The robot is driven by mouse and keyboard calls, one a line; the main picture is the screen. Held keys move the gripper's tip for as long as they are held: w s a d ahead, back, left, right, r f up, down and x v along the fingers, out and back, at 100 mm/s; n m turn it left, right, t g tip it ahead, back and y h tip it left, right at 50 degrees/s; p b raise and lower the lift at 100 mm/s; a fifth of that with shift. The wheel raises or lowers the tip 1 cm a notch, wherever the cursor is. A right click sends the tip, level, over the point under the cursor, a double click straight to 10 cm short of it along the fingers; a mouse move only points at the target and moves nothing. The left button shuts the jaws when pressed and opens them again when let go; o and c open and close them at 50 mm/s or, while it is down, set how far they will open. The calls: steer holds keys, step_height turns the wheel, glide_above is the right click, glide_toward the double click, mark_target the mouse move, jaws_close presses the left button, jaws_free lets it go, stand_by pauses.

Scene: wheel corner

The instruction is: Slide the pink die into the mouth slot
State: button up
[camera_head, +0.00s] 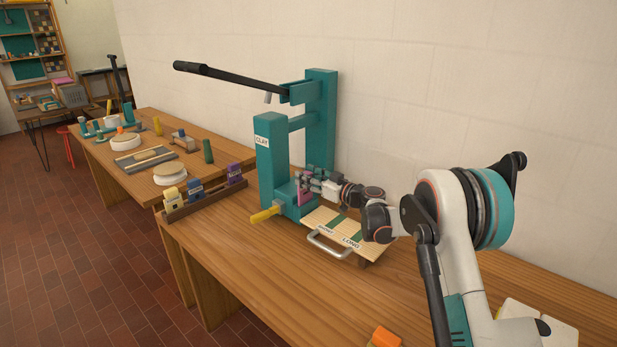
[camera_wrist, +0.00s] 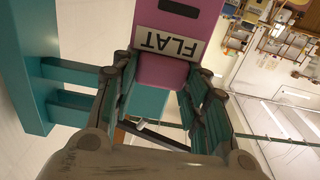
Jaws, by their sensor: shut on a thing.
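The pink die (camera_head: 306,195) is held upright in my gripper (camera_head: 310,184), beside the right face of the teal clay press (camera_head: 266,160). In the wrist view the die (camera_wrist: 162,68) carries a white label reading FLAT and a dark slot above it. My gripper (camera_wrist: 165,85) is shut on the die's lower end there. The press has a CLAY label, a long black lever and a yellow-handled part low at its front. The mouth slot is hidden in the head view behind the die and gripper. I cannot tell whether the die touches the press.
A board with a metal handle (camera_head: 328,246) and a LONG mark lies below my gripper. A wooden rack (camera_head: 205,201) with yellow, blue and purple pieces stands left of the press. An orange block (camera_head: 384,337) is at the front edge. The bench front between is clear.

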steer(key=shift+f+b, duration=0.55)
steer(key=shift+f, duration=1.5)
steer(key=o, duration=1.2)
steer(key=shift+d, duration=0.1)
steer(key=v, duration=1.2)
